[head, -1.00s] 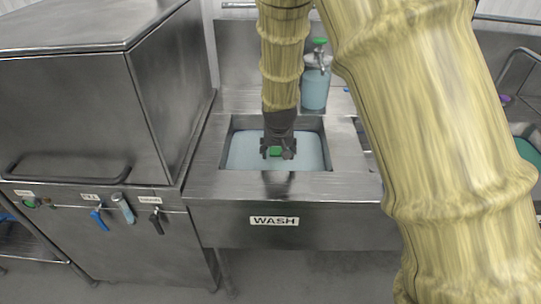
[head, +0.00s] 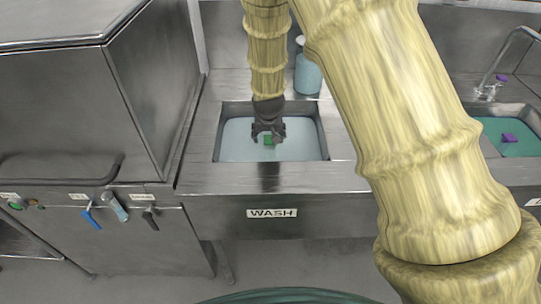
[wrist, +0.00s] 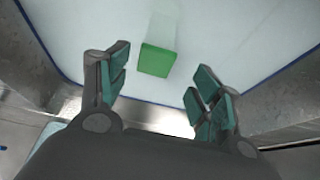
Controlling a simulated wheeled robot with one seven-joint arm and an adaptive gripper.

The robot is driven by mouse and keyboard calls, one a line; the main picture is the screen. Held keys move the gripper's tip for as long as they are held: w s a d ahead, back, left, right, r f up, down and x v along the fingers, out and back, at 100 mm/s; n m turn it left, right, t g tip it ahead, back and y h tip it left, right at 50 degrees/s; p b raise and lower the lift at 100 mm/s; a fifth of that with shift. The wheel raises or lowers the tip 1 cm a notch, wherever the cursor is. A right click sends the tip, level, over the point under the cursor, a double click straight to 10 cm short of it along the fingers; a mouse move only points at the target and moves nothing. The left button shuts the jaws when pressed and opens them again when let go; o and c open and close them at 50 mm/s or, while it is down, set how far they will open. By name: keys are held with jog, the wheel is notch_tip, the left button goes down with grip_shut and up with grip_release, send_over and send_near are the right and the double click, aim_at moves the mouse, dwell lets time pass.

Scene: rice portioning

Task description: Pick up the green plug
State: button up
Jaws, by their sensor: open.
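The green plug (head: 268,140) is in the wash sink (head: 222,140), which is filled with pale water. In the wrist view the plug (wrist: 155,60) shows a flat green face with a pale, blurred shape beyond it, between and just ahead of the fingers. My gripper (head: 268,136) points down over the sink with its fingers apart, on either side of the plug in the head view. In the wrist view my gripper (wrist: 160,88) is open and empty, with teal finger pads. I cannot tell how far the fingertips are from the plug in depth.
A blue soap bottle (head: 308,70) stands behind the sink. A steel dishwasher (head: 70,100) with levers is at the left. Another sink (head: 520,148) with green water and a purple plug (head: 509,138) is at the right. The sink's rim surrounds my gripper.

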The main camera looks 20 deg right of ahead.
aim_at(270, 141)
jog(key=shift+f, duration=0.1)
jog(key=shift+d+p+x, duration=0.15)
jog(key=shift+p+x, duration=0.25)
jog(key=shift+x, duration=0.3)
jog(key=shift+d+p+x, duration=0.2)
jog(key=shift+p+x, duration=0.2)
jog(key=shift+x, duration=1.45)
grip_shut()
